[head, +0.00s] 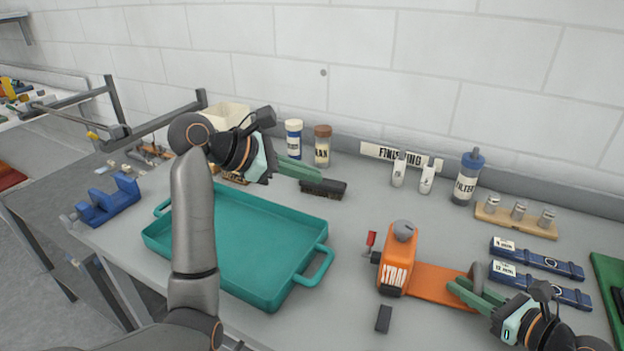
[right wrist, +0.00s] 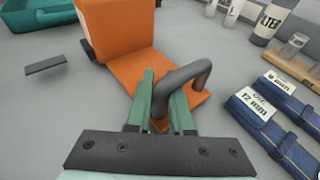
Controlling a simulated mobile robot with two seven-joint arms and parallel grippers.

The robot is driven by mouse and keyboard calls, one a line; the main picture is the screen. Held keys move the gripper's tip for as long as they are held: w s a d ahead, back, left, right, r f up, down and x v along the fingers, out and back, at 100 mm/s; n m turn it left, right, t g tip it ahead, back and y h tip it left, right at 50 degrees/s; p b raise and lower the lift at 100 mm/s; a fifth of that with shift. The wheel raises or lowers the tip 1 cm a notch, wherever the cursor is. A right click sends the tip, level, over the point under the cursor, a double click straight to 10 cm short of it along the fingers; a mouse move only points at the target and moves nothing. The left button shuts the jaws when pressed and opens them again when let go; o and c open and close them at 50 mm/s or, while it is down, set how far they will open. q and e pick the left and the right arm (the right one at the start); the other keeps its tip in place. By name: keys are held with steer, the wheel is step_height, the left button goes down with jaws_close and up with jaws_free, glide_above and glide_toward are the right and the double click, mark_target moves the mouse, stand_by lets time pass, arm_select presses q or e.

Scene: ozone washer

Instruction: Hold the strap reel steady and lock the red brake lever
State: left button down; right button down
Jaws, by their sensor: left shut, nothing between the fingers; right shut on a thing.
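The orange strap reel (head: 400,246) stands on the bench right of centre, with a flat orange base (head: 432,282) reaching right. The small red brake lever (head: 371,238) stands upright at the reel's left side. My right gripper (head: 462,289) is shut on the curved grey handle at the right end of the base; this handle (right wrist: 188,76) also shows between the green fingers in the right wrist view. The lever is not visible there. My left gripper (head: 312,172) is shut and empty, above the back of the bench, left of and well apart from the lever.
A teal tray (head: 318,268) lies left of the reel. A black brush-like block (head: 325,190) lies by the left gripper. A small dark block (head: 384,319) lies in front of the reel. Labelled blue straps (head: 540,262) lie right. Bottles and a filter jar (head: 467,180) line the back.

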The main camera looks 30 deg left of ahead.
steer(key=c, duration=0.7)
jaws_free()
steer(key=shift+d, duration=0.1)
